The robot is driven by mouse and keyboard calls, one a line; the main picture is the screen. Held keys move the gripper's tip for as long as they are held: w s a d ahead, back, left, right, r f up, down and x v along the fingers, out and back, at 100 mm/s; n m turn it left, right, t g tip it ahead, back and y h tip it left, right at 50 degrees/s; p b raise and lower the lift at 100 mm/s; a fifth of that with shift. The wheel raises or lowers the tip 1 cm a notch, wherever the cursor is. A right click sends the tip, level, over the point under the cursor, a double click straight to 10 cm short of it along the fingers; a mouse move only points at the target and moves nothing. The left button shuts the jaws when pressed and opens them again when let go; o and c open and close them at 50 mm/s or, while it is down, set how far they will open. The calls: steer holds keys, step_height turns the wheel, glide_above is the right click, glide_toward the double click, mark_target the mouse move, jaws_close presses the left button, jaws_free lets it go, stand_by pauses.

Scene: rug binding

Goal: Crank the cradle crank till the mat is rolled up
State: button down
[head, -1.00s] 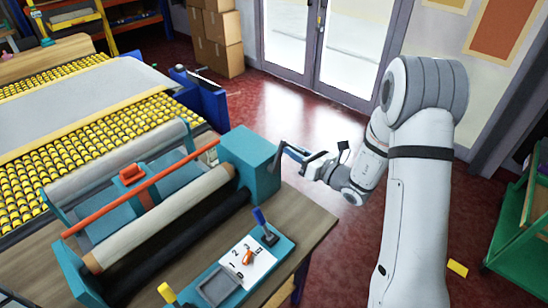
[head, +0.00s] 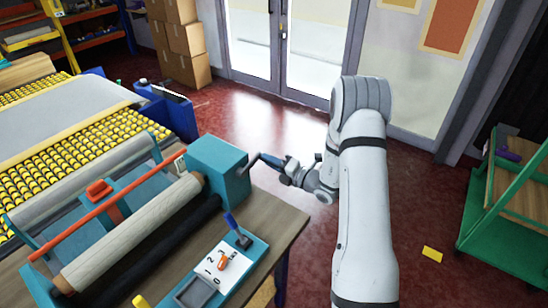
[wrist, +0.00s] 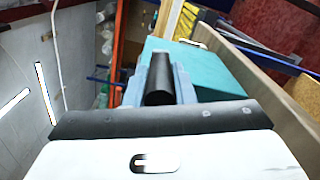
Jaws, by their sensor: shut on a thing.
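The roll cradle stands on the bench in the head view, with a teal end box (head: 217,165). The cradle crank (head: 252,160) sticks out from the box's right side, its arm slanting upward. My gripper (head: 272,162) is shut on the crank's handle from the right. In the wrist view the black handle (wrist: 158,88) lies between my blue-grey fingers (wrist: 180,84), with the teal box (wrist: 200,65) behind. The pale mat roll (head: 135,235) lies in the cradle above a black roller (head: 150,243). I cannot tell how much of the mat is wound.
A red bar (head: 70,230) crosses the cradle. A green cart (head: 500,245) stands at right. Boxes (head: 185,40) stand by the door. Red floor is open beyond.

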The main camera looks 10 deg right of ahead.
steer(key=shift+s+a+f+m+b, duration=0.1)
steer(key=shift+s+a+f+m, duration=0.1)
steer(key=shift+f+m, duration=0.95)
steer(key=shift+s+a+f+m+b, duration=0.15)
steer(key=shift+a+f+m, duration=0.05)
steer(key=shift+f+m, duration=0.95)
steer(key=shift+s+a+f+m+b, duration=0.1)
steer(key=shift+s+a+f+m, duration=0.1)
steer(key=shift+f+m, duration=0.95)
steer(key=shift+r, duration=0.15)
steer(key=c, duration=1.4)
jaws_free()
steer(key=shift+w, duration=0.1)
steer(key=shift+o, duration=0.8)
